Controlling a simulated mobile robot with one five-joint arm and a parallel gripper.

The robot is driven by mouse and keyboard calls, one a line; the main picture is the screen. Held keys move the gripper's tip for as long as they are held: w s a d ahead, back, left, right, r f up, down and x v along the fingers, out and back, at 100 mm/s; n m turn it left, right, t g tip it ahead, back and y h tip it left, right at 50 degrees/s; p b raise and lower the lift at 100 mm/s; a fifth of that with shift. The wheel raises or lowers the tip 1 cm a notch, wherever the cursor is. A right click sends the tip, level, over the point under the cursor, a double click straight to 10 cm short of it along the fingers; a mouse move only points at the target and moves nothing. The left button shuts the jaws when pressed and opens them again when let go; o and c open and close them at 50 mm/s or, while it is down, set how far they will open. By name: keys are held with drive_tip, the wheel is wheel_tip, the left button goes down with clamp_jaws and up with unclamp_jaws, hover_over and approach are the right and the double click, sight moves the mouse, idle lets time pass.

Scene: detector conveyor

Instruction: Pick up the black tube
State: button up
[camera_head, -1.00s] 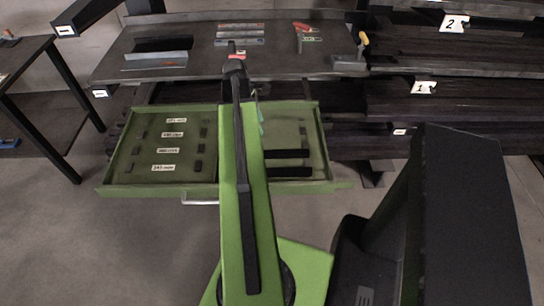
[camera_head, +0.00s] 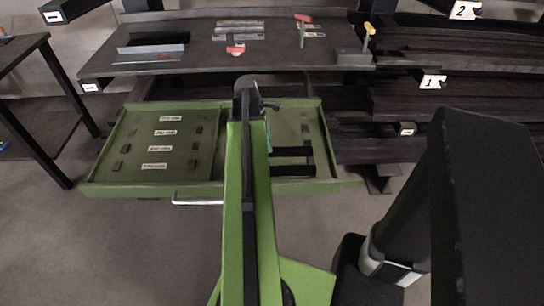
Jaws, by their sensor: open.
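Two dark bar shapes, an upper one (camera_head: 293,151) and a lower one (camera_head: 294,170), lie in the right part of the open green drawer (camera_head: 130,190). Either could be the black tube; I cannot tell which. Their left ends are hidden behind my green arm. My gripper (camera_head: 268,137) shows only as a small teal piece beside the arm, left of the upper bar and slightly above it in the picture. It is open; most of it is hidden by the arm. I see nothing held, and I cannot judge its height above the drawer.
The drawer's left half has labelled slots with small dark pieces. Dark shelving marked 1 and 2 stands right. A table (camera_head: 20,48) stands left.

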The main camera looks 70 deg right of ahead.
sight(289, 151)
drive_tip(key=b+x, duration=0.4)
drive_tip(key=x, duration=0.1)
drive_tip(key=shift+d+f+b, duration=0.1)
drive_tip(key=shift+f+b, duration=0.05)
drive_tip(key=shift+b, duration=0.2)
drive_tip(key=shift+r, duration=0.2)
drive_tip(key=shift+c, duration=0.4)
drive_tip(key=shift+w, duration=0.1)
clamp_jaws()
